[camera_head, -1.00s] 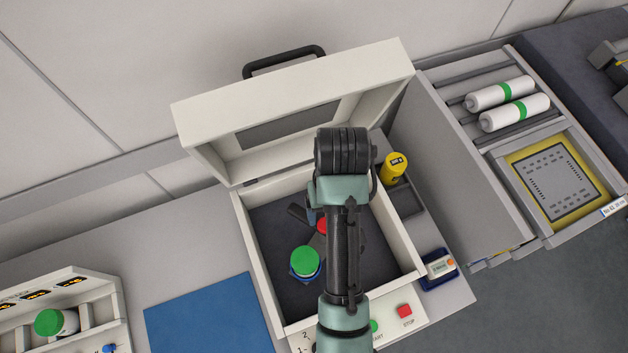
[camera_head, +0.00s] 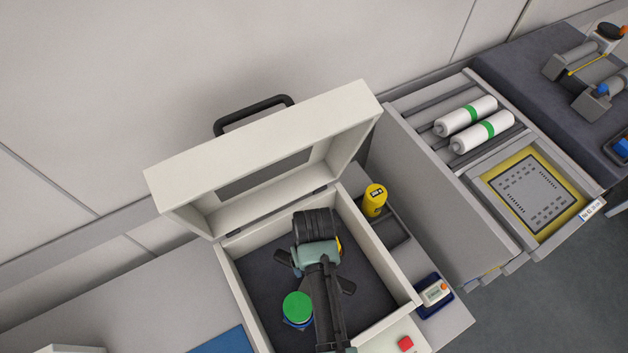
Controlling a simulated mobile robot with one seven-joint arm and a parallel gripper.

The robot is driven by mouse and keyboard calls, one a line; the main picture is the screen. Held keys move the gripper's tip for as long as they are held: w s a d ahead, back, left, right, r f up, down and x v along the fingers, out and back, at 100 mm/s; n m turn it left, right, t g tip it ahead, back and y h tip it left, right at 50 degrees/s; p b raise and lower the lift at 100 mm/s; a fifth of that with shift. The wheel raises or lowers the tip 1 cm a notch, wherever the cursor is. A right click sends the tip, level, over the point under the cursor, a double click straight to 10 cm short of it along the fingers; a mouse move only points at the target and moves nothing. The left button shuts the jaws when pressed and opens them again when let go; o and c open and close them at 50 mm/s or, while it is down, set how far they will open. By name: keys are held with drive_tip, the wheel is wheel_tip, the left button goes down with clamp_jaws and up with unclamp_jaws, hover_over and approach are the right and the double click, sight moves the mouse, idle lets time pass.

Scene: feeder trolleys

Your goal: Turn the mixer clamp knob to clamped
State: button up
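The mixer (camera_head: 237,302) is a pale box with its lid (camera_head: 262,140) standing open. On its dark floor is a rotor with dark arms (camera_head: 347,287). A jar with a green lid (camera_head: 297,307) sits in a blue holder on the rotor's near-left side. My arm reaches into the box from the front, its black wrist over the rotor's middle. My gripper is hidden under the wrist, so its fingers do not show. The clamp knob is hidden behind my arm. A small yellow part (camera_head: 339,245) peeks out right of the wrist.
A red stop button (camera_head: 405,343) is on the mixer's front. A yellow weight (camera_head: 374,199) stands in a side tray right of the box, near a small display device (camera_head: 434,292). The box walls and raised lid surround my wrist.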

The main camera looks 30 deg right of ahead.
drive_tip(key=shift+f, duration=0.3)
clamp_jaws()
idle(0.3)
idle(1.0)
